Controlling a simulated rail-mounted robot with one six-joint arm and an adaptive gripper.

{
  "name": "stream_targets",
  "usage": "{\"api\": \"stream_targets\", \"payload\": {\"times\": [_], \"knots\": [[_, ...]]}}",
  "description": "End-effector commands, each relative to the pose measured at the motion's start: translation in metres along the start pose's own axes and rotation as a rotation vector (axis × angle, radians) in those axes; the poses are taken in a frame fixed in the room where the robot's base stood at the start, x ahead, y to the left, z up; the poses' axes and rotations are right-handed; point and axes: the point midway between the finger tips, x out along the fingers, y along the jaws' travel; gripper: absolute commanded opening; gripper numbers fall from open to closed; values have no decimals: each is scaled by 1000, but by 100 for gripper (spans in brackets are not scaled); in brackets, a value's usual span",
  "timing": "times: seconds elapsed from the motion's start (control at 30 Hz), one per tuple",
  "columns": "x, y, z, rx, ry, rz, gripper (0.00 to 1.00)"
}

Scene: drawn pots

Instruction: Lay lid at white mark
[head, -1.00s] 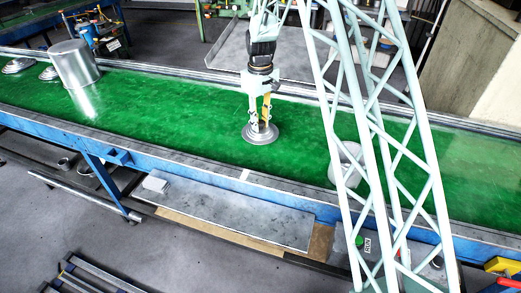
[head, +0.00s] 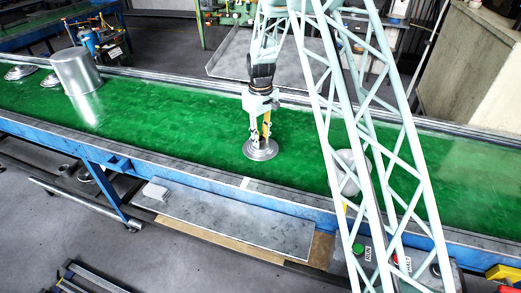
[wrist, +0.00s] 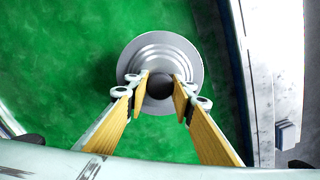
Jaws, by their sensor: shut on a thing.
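My gripper (head: 259,140) is shut on the knob of a round, stepped grey metal lid (head: 261,153). The lid is level, at or just above the green belt; I cannot tell if it touches. In the wrist view the fingers (wrist: 160,88) stand on both sides of the dark knob, with the lid's rings (wrist: 160,47) showing beyond. A small white mark (head: 245,183) shows on the belt's near rail, in front of the lid and slightly left.
A tall metal pot (head: 76,70) and two more lids (head: 20,73) stand on the belt at the left. Another metal pot (head: 344,181) is partly hidden behind my pale lattice column at the right. The belt (head: 180,125) around the held lid is clear.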

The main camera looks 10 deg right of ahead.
Motion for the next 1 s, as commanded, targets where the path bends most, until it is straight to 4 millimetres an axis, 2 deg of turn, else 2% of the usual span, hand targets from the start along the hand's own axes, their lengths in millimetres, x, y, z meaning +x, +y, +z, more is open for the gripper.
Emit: {"api": "stream_targets", "payload": {"times": [0.2, 0.67, 1.0], "knots": [[16, 0, 0, 0, 1, 0, 11], [21, 0, 0, 0, 0, 0, 11], [50, 0, 0, 0, -1, 0, 11]]}}
